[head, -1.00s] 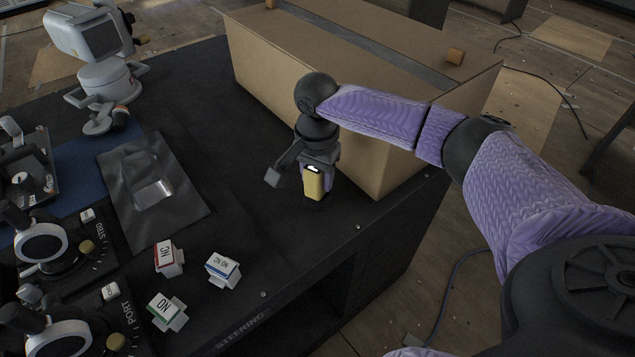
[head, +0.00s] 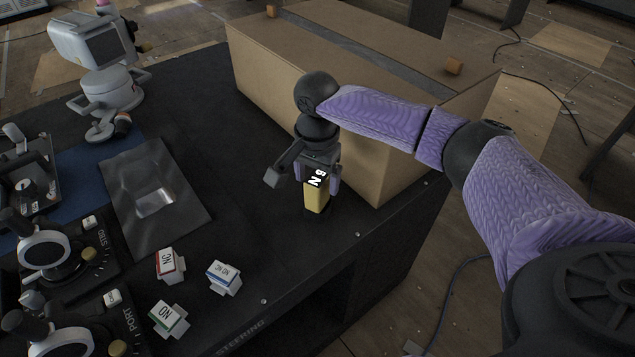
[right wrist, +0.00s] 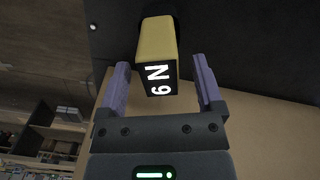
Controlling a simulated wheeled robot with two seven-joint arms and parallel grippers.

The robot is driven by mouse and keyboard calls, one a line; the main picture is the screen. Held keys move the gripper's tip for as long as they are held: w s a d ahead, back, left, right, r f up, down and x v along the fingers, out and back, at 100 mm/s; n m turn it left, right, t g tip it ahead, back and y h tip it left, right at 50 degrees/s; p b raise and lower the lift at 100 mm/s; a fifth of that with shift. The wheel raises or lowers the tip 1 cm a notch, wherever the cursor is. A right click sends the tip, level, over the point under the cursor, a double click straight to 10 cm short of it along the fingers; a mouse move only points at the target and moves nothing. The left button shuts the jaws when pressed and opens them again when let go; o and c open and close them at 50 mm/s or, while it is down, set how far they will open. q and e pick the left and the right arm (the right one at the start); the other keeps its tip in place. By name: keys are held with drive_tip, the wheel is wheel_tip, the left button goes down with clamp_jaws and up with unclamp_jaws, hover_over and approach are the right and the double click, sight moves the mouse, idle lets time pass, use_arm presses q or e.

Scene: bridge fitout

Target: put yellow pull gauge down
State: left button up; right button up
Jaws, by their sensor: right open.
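The yellow pull gauge (head: 316,197) stands upright on the black console top, in front of the cardboard box. Its dark end with white characters faces up towards my right gripper (head: 319,172). In the right wrist view the gauge (right wrist: 157,45) lies between and just beyond the purple fingers of the right gripper (right wrist: 160,88). Gaps show on both sides of it, and the gripper is open. My left gripper is not in view.
The cardboard box (head: 290,92) stands close behind the gauge. Several small labelled blocks (head: 223,276) lie nearer on the console (head: 290,262). A clear bag on a dark sheet (head: 190,222) and a grey device (head: 98,60) are to the left. The console's right edge is close.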

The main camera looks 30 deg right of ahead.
wheel_tip(320, 180, up, 9)
drive_tip(key=p, duration=0.2)
drive_tip(key=shift+f+p, duration=0.1)
drive_tip(key=shift+p, duration=0.3)
drive_tip(key=shift+r, duration=0.2)
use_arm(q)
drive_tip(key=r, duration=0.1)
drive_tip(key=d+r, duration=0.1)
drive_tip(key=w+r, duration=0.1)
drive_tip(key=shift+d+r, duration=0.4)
